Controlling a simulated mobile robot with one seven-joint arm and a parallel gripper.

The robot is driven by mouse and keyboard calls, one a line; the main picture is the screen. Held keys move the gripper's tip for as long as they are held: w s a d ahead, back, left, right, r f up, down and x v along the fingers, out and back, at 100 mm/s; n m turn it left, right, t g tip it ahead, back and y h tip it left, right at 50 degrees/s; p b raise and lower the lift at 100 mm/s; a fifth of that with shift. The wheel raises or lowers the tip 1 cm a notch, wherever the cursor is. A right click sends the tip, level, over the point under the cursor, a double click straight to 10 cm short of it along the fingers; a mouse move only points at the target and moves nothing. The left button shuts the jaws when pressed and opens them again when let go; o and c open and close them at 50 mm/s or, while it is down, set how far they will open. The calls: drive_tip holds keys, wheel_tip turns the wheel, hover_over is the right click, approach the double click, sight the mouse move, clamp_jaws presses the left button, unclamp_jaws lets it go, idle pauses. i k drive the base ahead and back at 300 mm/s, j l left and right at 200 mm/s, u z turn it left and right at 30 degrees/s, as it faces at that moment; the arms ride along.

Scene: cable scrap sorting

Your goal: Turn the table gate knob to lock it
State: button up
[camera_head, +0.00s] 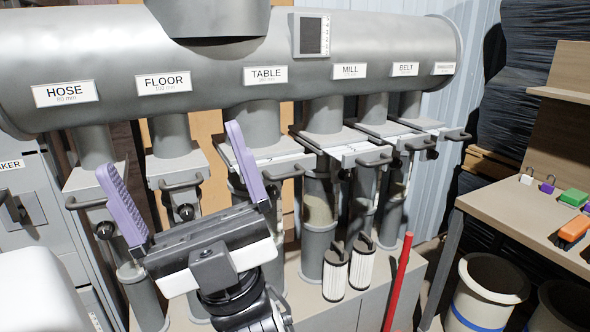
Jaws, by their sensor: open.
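The table gate (287,151) is a flat plate across the grey pipe below the TABLE label (265,75). Its grey bar handle (285,174) sticks out at the front. The table gate's knob is not clearly visible; the right purple finger covers part of that area. My gripper (172,152) is open and empty, its two purple fingers wide apart. The left finger stands in front of the hose gate's pipe, and the right finger overlaps the table gate in the picture. I cannot tell whether it touches anything.
The hose knob (104,230), floor knob (186,212) and mill knob (345,174) are black and sit near neighbouring gates. Other handles jut out along the row. Two filter cartridges (336,272) and a red bar (398,280) stand lower right. A workbench (500,208) is at right.

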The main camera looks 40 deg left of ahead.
sight(273, 192)
drive_tip(key=u, duration=1.4)
